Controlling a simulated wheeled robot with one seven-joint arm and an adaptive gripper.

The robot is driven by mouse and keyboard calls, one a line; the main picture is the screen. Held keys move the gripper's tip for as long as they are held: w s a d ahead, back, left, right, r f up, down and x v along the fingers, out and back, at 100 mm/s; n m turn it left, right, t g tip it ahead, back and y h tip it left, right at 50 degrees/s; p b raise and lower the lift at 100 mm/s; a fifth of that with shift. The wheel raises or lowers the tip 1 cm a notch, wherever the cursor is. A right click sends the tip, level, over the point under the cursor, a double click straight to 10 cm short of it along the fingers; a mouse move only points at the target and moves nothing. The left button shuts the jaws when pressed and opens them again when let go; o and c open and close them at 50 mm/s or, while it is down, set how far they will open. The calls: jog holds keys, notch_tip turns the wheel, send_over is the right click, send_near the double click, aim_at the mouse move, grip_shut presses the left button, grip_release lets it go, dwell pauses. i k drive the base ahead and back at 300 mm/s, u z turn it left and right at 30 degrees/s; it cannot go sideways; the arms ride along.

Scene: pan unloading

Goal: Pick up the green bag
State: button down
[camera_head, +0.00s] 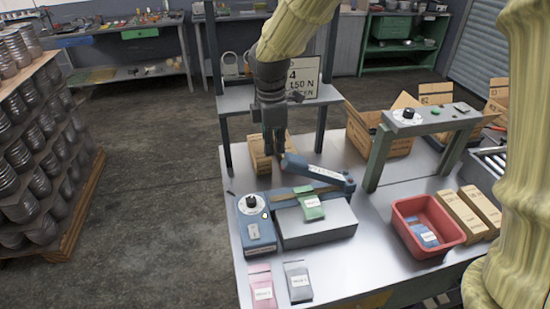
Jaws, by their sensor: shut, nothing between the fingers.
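The green bag (311,207) has a white label and lies on the grey flat top of the blue machine (319,229) on the table. My gripper (275,150) points down behind the blue machine, in front of a cardboard box (257,160). It is shut and empty, up and to the left of the green bag and apart from it. The machine's blue arm (318,172) lies between my gripper and the bag.
A pink bag (261,287) and a grey bag (298,281) lie at the table's front left. A red bin (400,214) with blue bags stands right of the machine. A grey-green frame (380,155) stands behind the bin. The table (365,262) is bare between the grey bag and the bin.

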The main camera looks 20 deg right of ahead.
aim_at(312, 206)
jog(key=z, duration=0.05)
jog(key=k, duration=1)
jog(key=u, duration=0.05)
